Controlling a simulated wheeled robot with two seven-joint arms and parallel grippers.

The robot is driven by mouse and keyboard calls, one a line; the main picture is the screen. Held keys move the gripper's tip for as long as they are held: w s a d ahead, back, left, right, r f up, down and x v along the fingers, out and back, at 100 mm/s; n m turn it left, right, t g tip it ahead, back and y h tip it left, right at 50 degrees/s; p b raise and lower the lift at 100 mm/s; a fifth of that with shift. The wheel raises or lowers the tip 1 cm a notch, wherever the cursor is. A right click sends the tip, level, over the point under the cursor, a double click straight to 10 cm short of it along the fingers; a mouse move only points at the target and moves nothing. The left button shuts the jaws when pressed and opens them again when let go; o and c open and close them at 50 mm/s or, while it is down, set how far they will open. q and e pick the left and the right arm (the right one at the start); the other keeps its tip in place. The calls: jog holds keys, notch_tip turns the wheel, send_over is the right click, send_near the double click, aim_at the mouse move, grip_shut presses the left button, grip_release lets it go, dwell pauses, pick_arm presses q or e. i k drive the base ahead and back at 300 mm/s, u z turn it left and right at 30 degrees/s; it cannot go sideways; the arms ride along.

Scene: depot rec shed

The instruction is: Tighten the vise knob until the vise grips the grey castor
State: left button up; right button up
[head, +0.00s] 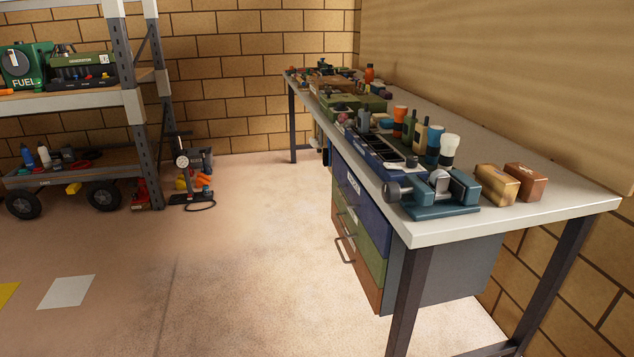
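A blue-grey vise (440,212) sits on the near end of the workbench (568,197). Its dark grey round knob (391,192) sticks out on the left side, toward the bench's left edge. A small grey piece, which looks like the castor (440,179), stands between the vise jaws. I cannot tell whether both jaws touch it. Neither of my grippers is in view.
Two boxes, one tan (497,182) and one copper-brown (527,180), stand right of the vise. A blue tray (385,152) and several bottles stand behind it. Drawers (358,225) hang under the bench. The floor (230,250) left of the bench is clear. A shelf (75,102) stands at left.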

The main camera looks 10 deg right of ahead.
aim_at(391, 192)
jog(key=u, duration=0.1)
jog(key=i, duration=4.75)
jog(key=z, duration=5.1)
